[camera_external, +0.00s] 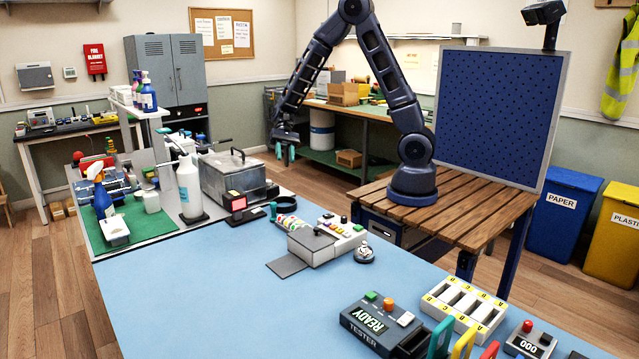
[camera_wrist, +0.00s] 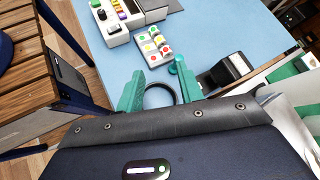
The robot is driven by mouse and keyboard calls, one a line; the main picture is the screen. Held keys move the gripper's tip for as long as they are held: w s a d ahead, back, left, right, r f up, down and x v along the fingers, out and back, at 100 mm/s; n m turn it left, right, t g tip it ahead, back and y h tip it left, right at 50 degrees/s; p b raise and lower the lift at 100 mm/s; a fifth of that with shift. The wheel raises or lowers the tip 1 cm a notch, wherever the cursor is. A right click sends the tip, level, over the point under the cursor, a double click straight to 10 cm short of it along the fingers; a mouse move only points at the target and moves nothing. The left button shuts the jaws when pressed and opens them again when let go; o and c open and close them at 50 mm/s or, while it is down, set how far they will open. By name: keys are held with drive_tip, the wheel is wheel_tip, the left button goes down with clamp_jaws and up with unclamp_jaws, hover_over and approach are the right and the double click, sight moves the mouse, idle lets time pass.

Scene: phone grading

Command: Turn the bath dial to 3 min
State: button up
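The bath (camera_external: 235,178) is a metal tank with a lid and handle, on the grey bench at the left of the outside view. A small dark box with a lit red display (camera_external: 236,203) stands at its front. In the wrist view a dark box with a pale face (camera_wrist: 238,66) appears to be the same one. I cannot make out the dial or its setting. My gripper (camera_external: 287,154) hangs in the air to the right of the bath, apart from it.
A tray of coloured dots (camera_wrist: 153,45) and a grey-white device (camera_external: 312,247) are nearby. A white bottle (camera_external: 189,187) stands left of the bath. The front left tabletop is clear.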

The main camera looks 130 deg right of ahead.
drive_tip(key=s+d+f+m+t, duration=0.3)
drive_tip(key=d+f+m, duration=0.15)
drive_tip(key=d, duration=0.55)
drive_tip(key=m+t+h, duration=0.2)
drive_tip(key=m, duration=0.2)
approach(268, 181)
drive_tip(key=x, duration=0.8)
drive_tip(key=shift+f, duration=0.15)
drive_tip(key=shift+d, duration=0.1)
drive_tip(key=c, duration=0.7)
